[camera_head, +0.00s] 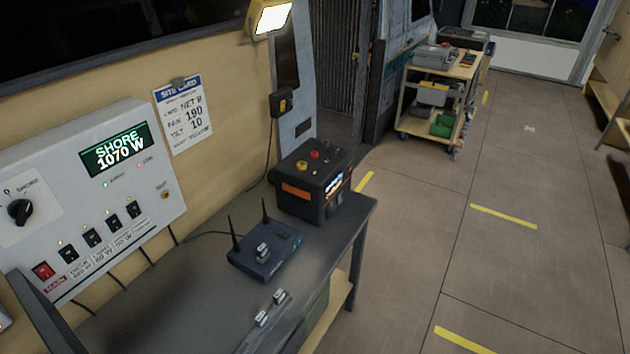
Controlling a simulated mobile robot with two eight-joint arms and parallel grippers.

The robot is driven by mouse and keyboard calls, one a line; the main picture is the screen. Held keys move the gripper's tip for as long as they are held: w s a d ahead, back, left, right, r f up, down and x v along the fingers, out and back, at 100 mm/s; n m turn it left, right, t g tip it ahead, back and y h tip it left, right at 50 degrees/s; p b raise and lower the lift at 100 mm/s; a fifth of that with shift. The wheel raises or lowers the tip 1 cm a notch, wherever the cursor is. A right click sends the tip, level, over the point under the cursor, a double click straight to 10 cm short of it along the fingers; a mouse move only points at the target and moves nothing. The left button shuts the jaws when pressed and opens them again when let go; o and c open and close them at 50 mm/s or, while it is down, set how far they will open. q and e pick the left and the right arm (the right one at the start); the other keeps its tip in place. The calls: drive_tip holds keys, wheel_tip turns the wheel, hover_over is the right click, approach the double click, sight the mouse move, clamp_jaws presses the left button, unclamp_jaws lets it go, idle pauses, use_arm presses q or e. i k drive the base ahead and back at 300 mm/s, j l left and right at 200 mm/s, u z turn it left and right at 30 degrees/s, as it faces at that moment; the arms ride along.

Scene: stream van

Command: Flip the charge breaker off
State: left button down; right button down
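A grey power panel (150,218) is on the wall at the left. Its green display (118,149) reads SHORE 1070 W. Along its lower part is a red switch (43,271) labelled MAIN, then a row of several black breakers (92,238) rising to the right, with small amber lamps above them. The labels under the black breakers are too small for me to tell which is the charge breaker. I cannot tell the lever positions clearly. A black rotary knob (20,211) is at the panel's left.
Cables hang below the panel.

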sight(134, 209)
drive_tip(key=u, duration=1.5)
